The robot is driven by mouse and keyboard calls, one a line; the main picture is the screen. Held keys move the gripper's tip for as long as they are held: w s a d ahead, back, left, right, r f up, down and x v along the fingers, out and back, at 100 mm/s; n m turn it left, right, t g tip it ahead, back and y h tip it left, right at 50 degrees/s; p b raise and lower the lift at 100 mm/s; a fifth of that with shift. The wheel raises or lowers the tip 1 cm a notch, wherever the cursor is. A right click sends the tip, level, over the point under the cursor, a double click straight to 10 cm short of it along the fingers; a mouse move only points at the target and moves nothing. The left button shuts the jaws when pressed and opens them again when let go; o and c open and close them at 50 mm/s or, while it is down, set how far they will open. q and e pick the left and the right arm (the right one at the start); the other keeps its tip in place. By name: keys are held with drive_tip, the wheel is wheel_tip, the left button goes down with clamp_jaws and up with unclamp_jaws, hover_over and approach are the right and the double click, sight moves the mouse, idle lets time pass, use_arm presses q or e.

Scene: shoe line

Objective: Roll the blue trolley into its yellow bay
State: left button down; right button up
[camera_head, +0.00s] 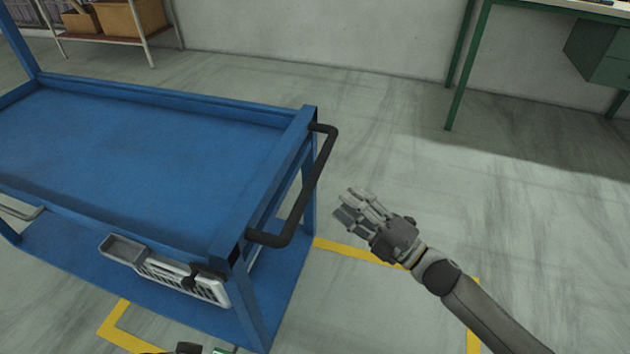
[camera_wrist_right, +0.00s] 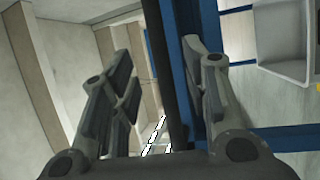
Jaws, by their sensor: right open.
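The blue trolley (camera_head: 140,130) fills the left of the head view, with a flat blue top, a lower shelf and a black handle (camera_head: 312,190) on its right end. My right gripper (camera_head: 350,205) is open and empty, just right of the handle and apart from it. In the right wrist view the dark handle bar (camera_wrist_right: 172,70) shows between the open fingers, with the blue frame behind it. Yellow floor lines (camera_head: 345,249) mark the bay; one corner lies below the trolley's front side and another under my right arm. The trolley hides part of the outline. My left gripper is not in view.
A grey tray-like part (camera_head: 125,248) and a slotted part hang on the trolley's near side. A green bench (camera_head: 468,70) stands at the back right, a shelf with cardboard boxes (camera_head: 130,17) at the back left. The floor right of the trolley is clear.

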sight(317, 179)
drive_tip(key=b+x, duration=0.1)
drive_tip(key=x, duration=0.8)
drive_tip(key=shift+w+a+r, duration=0.15)
drive_tip(key=shift+a+r, duration=0.1)
drive_tip(key=shift+a, duration=0.05)
drive_tip(key=shift+w+a+r, duration=0.1)
drive_tip(key=shift+w+a, duration=0.25)
drive_tip(key=shift+a, duration=0.05)
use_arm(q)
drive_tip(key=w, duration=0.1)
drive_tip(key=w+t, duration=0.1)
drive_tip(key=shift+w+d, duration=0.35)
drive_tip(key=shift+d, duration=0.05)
use_arm(e)
clamp_jaws()
